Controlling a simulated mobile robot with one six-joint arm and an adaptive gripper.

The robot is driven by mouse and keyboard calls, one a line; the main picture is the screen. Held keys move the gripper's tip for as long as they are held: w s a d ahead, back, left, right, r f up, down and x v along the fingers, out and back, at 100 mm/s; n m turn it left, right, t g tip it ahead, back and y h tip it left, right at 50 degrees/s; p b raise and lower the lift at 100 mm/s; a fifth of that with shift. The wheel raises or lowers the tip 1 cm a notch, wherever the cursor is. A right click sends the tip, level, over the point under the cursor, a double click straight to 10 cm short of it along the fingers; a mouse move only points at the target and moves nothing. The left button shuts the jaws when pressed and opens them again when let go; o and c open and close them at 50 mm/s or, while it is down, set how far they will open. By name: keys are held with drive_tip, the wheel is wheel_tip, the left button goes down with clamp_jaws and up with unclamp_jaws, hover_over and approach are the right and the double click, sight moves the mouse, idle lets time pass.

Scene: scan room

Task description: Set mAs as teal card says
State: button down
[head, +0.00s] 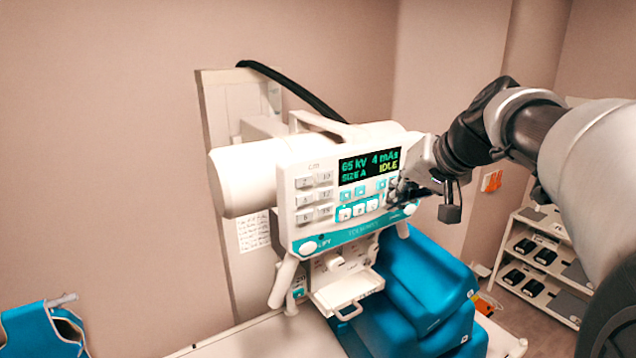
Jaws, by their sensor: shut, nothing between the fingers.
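The white and teal control panel (333,195) of the X-ray head faces me. Its display (369,167) reads what looks like 65 kV, 4 mAs, SIZE A and IDLE. Several grey keys (314,198) sit on the left of the panel, and small teal keys (360,190) sit under the display. My gripper (396,193) is shut and empty at the panel's right side, just below the display. It hides part of the keys there, and I cannot tell whether it touches one. I cannot make out a teal card.
A white sheet with handwriting (254,231) hangs on the column, too small to read. A small tray with a handle (346,289) hangs under the panel. Blue cushions (425,290) lie below right. A shelf (545,262) with dark boxes stands at right. A blue item (40,330) is at lower left.

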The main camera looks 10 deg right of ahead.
drive_tip(key=shift+w+a, duration=0.15)
drive_tip(key=shift+w, duration=0.25)
drive_tip(key=shift+w+a, duration=0.1)
drive_tip(key=shift+w, duration=0.25)
idle(0.6)
drive_tip(key=shift+s, duration=0.1)
drive_tip(key=shift+s+d, duration=0.25)
drive_tip(key=shift+s, duration=0.45)
drive_tip(key=shift+b, duration=0.3)
drive_tip(key=shift+s+d+b, duration=0.3)
drive_tip(key=shift+s+b, duration=0.05)
drive_tip(key=shift+s, duration=0.45)
drive_tip(key=shift+s+d+b, duration=0.25)
drive_tip(key=shift+s+b, duration=0.1)
drive_tip(key=shift+s, duration=0.4)
drive_tip(key=shift+s+d+b, duration=0.3)
drive_tip(key=shift+s+b, duration=0.05)
drive_tip(key=shift+s, duration=0.45)
